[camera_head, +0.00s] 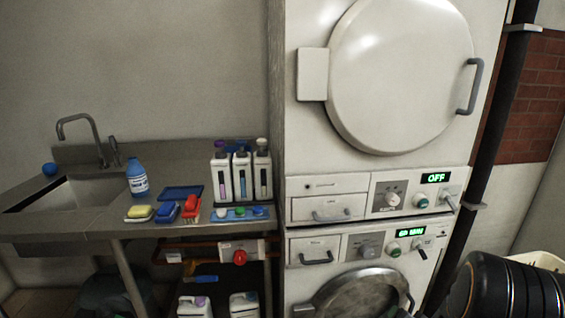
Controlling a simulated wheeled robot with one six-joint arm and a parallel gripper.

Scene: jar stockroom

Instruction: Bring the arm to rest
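My gripper does not show in the head view, so I cannot see its fingers or anything in them. A dark, rounded, ribbed shape (508,287) fills the lower right corner. I cannot tell whether it is part of my arm.
Two stacked white machines (330,184) stand in the middle, with round doors and lit green displays. Left of them is a metal counter (100,228) with a sink, a blue bottle (137,178), brushes and several dispensers. A black pipe (492,150) runs down on the right.

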